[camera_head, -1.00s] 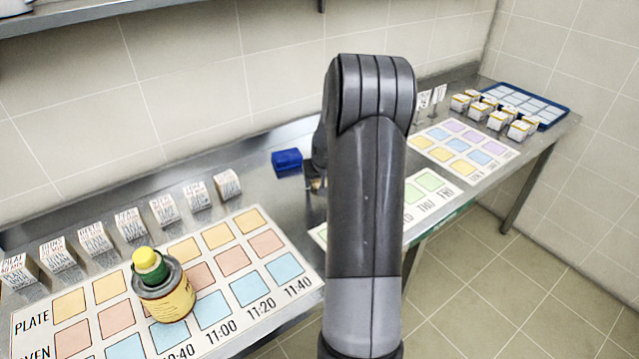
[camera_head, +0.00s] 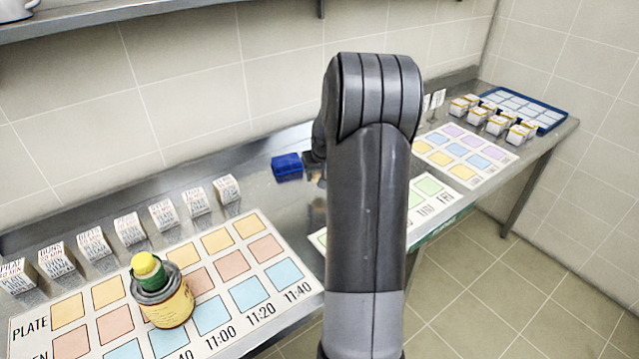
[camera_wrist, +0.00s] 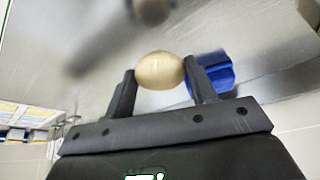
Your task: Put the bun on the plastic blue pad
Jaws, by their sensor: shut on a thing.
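The bun (camera_wrist: 160,70) is a tan, rounded thing held between the two fingers of my gripper (camera_wrist: 163,84) in the wrist view. My gripper is shut on it, above the metal counter. The blue pad (camera_head: 287,166) lies on the counter near the wall in the head view, left of my arm. In the wrist view the blue pad (camera_wrist: 214,72) shows just behind the right finger, partly hidden by it. In the head view my arm hides the bun and most of my gripper.
A chart (camera_head: 231,265) with coloured squares lies at the left, with a can (camera_head: 166,302) on it. Several small boxes (camera_head: 129,229) line its back edge. More boxes and a blue tray (camera_head: 548,126) stand at the far right. The counter around the pad is mostly clear.

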